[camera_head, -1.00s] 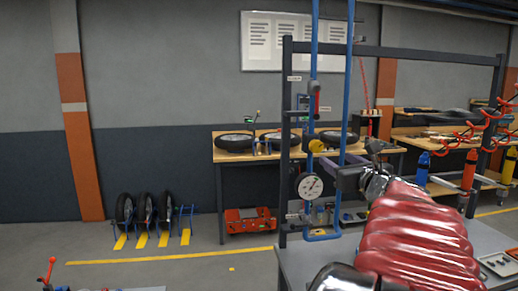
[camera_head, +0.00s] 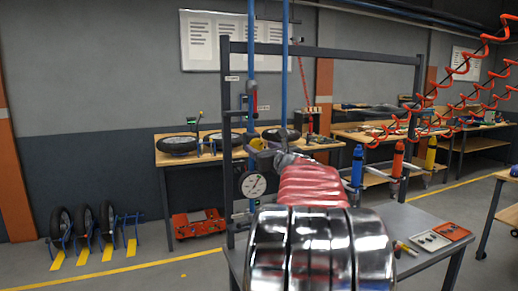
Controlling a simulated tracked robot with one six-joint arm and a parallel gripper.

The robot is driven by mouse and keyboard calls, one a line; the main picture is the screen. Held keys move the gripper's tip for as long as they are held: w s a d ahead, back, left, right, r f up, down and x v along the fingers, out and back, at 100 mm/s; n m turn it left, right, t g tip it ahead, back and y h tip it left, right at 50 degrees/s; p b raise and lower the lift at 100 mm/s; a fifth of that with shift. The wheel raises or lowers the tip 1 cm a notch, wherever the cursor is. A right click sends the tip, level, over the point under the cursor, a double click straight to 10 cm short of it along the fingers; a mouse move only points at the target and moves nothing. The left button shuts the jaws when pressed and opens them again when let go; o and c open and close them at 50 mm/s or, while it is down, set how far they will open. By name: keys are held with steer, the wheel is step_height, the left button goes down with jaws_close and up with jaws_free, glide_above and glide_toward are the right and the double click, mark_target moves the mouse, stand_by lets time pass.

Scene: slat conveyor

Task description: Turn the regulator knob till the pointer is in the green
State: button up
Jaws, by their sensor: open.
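The yellow regulator knob (camera_head: 257,143) sits on the blue pipework at the left of the dark frame, partly hidden by my gripper. The round white gauge (camera_head: 254,185) is just below it; its dark pointer slants to the upper right. The green zone is too small to make out. My gripper (camera_head: 262,157) is open, right at the knob's lower side in the picture. I cannot tell whether its fingers are around the knob or touching it. My red-sleeved arm hides part of the gripper and the frame behind.
The dark frame (camera_head: 330,51) stands on a grey bench (camera_head: 408,222). Blue, orange and yellow cylinders (camera_head: 357,166) hang at its right. A red-and-white tray (camera_head: 452,231) lies at the bench's right. Coiled red hoses (camera_head: 455,105) hang at upper right. Wheels stand on the floor at left.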

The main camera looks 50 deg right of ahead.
steer(key=shift+x, duration=0.85)
steer(key=shift+c, duration=0.5)
steer(key=c, duration=1)
